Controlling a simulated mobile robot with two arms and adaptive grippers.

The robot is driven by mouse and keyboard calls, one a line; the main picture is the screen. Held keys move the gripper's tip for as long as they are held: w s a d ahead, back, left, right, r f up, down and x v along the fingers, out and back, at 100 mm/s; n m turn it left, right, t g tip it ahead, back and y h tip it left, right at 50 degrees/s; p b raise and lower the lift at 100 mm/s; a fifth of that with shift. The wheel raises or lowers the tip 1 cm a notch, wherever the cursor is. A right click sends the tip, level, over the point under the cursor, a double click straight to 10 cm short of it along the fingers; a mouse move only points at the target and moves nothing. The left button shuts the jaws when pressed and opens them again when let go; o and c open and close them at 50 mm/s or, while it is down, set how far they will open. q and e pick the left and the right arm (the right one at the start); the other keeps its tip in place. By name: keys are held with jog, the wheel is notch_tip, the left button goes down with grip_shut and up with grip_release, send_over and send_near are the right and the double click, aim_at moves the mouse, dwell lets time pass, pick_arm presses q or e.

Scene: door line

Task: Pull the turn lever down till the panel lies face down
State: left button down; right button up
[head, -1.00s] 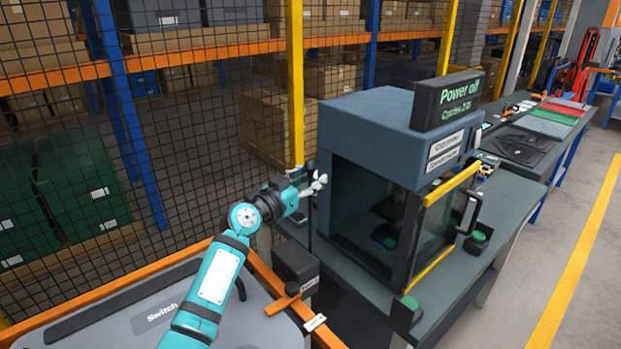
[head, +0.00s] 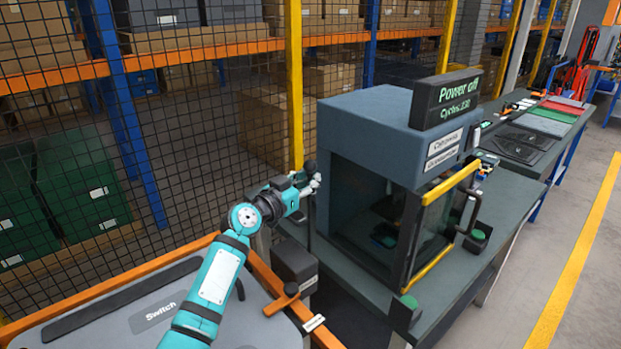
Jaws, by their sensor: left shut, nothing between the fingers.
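The panel (head: 262,310) is a grey plate with a "Switch" label, lying face up in an orange frame at the lower left. The turn lever (head: 310,215) is a thin dark upright rod with a black knob (head: 310,167), rising beside a dark box (head: 295,265) at the panel's right corner. My left gripper (head: 314,181) is shut and empty at the lever's upper end, just below the knob. Its fingers overlap the rod in the picture; I cannot tell whether they touch it. My right gripper is not in view.
An orange handle (head: 284,301) sits on the frame's corner. Wire mesh fencing and a yellow post (head: 295,85) stand behind.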

pick_arm(q)
jog(key=shift+a+r, duration=0.15)
jog(key=shift+r, duration=0.15)
jog(key=s+d+f+m+h+b, duration=0.1)
jog(key=s+d+f+m+b, duration=0.4)
jog(key=s, duration=0.7)
jog(key=shift+s+d+m+t+h, duration=0.15)
jog(key=shift+d+m+t+h, duration=0.2)
jog(key=shift+d+m, duration=1.35)
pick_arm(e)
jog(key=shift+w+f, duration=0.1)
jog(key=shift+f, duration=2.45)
pick_arm(q)
jog(key=shift+d+n, duration=0.45)
jog(key=shift+n, duration=0.05)
